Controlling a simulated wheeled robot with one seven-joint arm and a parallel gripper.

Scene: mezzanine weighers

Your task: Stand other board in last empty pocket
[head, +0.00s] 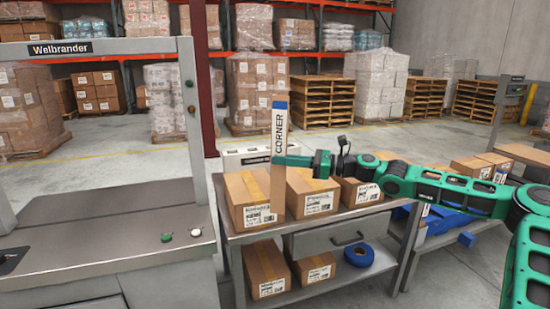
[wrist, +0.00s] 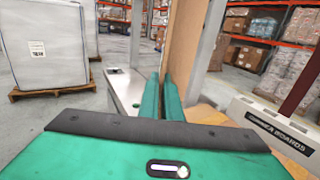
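A tall tan corner board (head: 278,190) stands upright in my gripper, with a white "CORNER" label and a blue band near its top. My gripper (head: 284,160) is shut on it from the right at about mid-height. In the wrist view the board (wrist: 183,35) rises at the fingertips (wrist: 163,90). A white holder marked "CORNER BOARDS" (wrist: 272,137) is at the lower right of the wrist view. In the head view a white holder (head: 237,160) shows behind the board, partly hidden by it and the cartons. Its pockets cannot be made out.
Cartons (head: 312,195) stand on a grey bench (head: 340,219) below my gripper, with more cartons and a blue tape roll (head: 359,255) on its lower shelf. A steel weigher marked "Welbrander" (head: 110,231) is at left. Open floor and pallet racks lie behind.

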